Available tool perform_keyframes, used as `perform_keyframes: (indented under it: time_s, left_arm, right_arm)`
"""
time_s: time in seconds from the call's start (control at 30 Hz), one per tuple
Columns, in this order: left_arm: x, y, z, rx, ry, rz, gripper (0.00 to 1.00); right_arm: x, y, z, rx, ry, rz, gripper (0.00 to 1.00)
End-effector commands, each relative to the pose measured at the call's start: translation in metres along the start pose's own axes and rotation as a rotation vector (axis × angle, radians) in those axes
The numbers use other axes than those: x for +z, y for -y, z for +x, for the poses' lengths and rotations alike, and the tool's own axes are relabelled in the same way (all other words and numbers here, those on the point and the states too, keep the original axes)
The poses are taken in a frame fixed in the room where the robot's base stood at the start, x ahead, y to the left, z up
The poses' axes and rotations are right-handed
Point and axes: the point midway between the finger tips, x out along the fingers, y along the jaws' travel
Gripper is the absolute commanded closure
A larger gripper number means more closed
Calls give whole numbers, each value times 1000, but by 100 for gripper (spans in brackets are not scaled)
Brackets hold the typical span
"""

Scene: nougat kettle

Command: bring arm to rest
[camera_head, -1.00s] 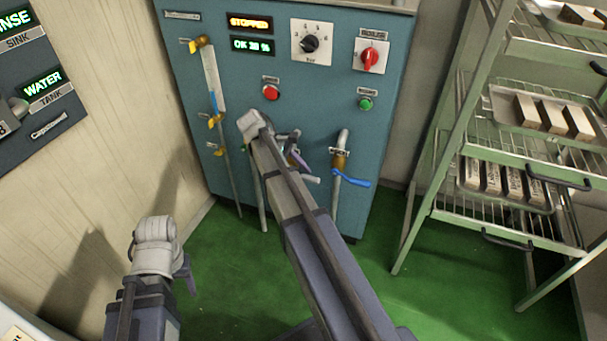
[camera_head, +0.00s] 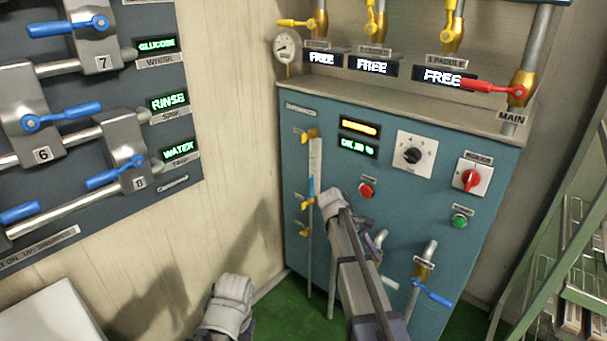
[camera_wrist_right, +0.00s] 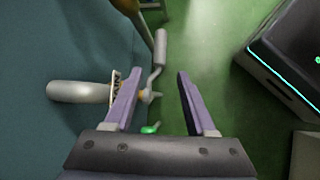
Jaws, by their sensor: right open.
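My right arm reaches up in front of the teal control cabinet (camera_head: 290,170) in the head view. Its purple gripper (camera_head: 376,244) is partly hidden behind the forearm. In the right wrist view the right gripper (camera_wrist_right: 158,98) is open, with nothing between its fingers. A grey pipe end (camera_wrist_right: 80,92) on the teal surface lies just left of the left finger. My left arm (camera_head: 230,305) shows only as a grey wrist part at the bottom; its fingers are not visible.
A drain pipe with a blue handle (camera_head: 432,293) is right of my right gripper. Yellow taps (camera_head: 308,135) and a sight tube are left of it. A valve panel (camera_head: 80,165) is at left, a wire rack (camera_head: 580,270) at right. Green floor (camera_head: 275,308) shows below.

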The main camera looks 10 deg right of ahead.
Motion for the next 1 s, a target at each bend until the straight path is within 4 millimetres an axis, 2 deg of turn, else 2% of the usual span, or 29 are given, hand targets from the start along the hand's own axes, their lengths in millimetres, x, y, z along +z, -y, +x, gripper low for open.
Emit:
perform_keyframes:
  time_s: [0.07,0.17,0.3,0.4,0.53,0.7,0.77,1.0]
  left_arm:
    - [0,0,0,0,0,0,44]
    - [0,0,0,0,0,0,44]
    - [0,0,0,0,0,0,44]
    - [0,0,0,0,0,0,44]
    - [0,0,0,0,0,0,44]
    - [0,0,0,0,0,0,44]
    - [1,2,-21,0,0,0,44]
    - [4,7,-72,1,0,-2,44]
  right_arm:
    - [-2,17,-3,5,-23,6,44]
    - [-9,62,-9,13,-92,37,44]
    - [-20,152,-21,-6,-240,108,44]
    - [-22,206,-27,-43,-327,156,44]
    - [-19,264,-32,-101,-413,206,44]
    - [-5,331,-34,-193,-495,262,44]
    - [0,322,-55,-196,-495,272,44]
    - [27,311,-96,-196,-492,272,44]
